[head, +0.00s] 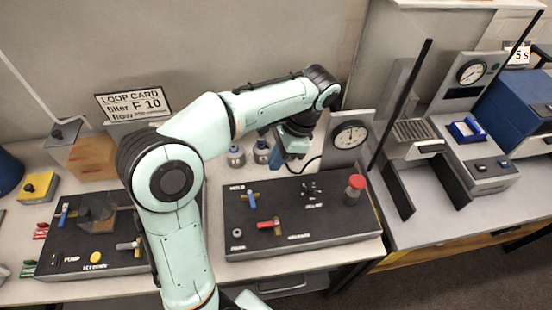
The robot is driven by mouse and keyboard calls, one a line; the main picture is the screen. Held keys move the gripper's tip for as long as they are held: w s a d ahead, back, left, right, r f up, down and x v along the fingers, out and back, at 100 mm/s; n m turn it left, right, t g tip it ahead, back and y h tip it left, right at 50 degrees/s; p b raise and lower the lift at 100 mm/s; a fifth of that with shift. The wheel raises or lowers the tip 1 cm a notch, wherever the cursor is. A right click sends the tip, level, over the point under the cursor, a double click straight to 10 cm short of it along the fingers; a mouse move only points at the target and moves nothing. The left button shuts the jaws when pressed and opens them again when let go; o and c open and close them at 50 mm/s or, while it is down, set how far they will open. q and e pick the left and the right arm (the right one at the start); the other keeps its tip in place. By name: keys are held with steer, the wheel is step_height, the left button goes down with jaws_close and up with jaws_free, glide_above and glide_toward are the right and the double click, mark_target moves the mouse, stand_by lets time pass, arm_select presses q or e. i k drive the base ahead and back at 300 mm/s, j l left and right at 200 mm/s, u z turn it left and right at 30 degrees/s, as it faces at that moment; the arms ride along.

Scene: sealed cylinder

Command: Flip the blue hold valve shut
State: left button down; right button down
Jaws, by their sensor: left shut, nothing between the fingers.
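The blue hold valve (252,195) sits near the upper left of the dark right-hand panel (340,230), under a white label that seems to read HOLD. Its small blue lever shows, but its exact angle is too small to tell. My left gripper (291,160) is shut and empty, pointing down behind the panel's back edge, up and to the right of the blue valve and apart from it in the picture. Its fingertips are small and hard to make out. My right gripper is not in view.
On the same panel are a red lever (268,224), a black knob (311,190) and a red-capped post (355,188). A round gauge (350,135) stands behind. Small bottles (236,156) stand at the back. The left panel (100,262) has another blue lever (64,214).

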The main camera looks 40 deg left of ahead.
mark_target(250, 193)
steer(key=k+l, duration=0.75)
steer(key=l, duration=0.25)
